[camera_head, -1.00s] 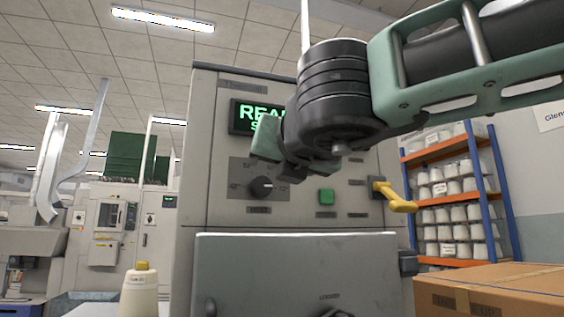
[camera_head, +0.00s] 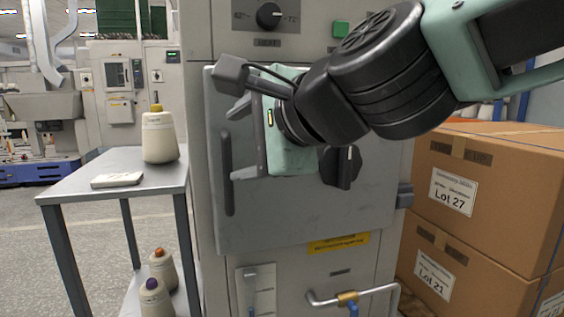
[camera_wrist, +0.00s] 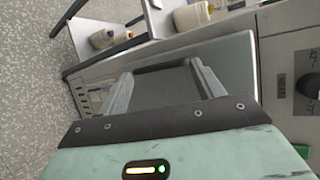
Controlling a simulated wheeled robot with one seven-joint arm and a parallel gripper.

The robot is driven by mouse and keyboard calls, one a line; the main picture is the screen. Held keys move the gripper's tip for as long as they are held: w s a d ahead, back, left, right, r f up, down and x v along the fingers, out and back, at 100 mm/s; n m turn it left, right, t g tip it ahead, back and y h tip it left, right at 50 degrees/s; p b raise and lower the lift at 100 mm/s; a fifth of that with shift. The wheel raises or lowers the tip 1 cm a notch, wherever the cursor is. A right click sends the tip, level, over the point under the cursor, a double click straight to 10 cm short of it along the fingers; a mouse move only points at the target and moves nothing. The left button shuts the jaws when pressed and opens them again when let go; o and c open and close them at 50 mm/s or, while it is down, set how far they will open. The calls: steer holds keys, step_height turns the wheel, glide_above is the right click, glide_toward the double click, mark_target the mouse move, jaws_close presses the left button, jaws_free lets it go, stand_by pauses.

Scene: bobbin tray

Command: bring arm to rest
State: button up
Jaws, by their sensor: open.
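My gripper (camera_head: 240,140) is in front of the grey machine door (camera_head: 300,215) in the head view, pointing left, with its two fingers apart and nothing between them. In the wrist view my gripper (camera_wrist: 163,90) also shows open and empty, with the door's dark vertical handle beyond the fingertips. The handle (camera_head: 227,172) is just left of the fingers in the head view. I cannot tell the exact gap between them. The door looks closed. My arm reaches in from the upper right and hides part of the door and a black knob (camera_head: 341,168).
A grey side table (camera_head: 120,165) stands left of the machine, with a yellow-topped cone (camera_head: 160,137) and a white flat item (camera_head: 117,180) on it. Two cones are on its lower shelf. Stacked cardboard boxes (camera_head: 490,190) stand at right.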

steer(key=s+d+f+n+g+h, duration=0.1)
steer(key=s+d+f+n+g, duration=0.1)
steer(key=s+f+n, duration=0.3)
steer(key=s+d+f+n+g+h, duration=0.1)
steer(key=f+n+g, duration=0.15)
steer(key=f, duration=0.45)
steer(key=s+d+f+n+g+h, duration=0.65)
steer(key=s+d+f+n, duration=0.55)
steer(key=d+f, duration=0.35)
step_height(320, 180, up, 31)
steer(key=t+p, duration=0.1)
steer(key=p, duration=2.9)
steer(key=shift+w+d, duration=0.25)
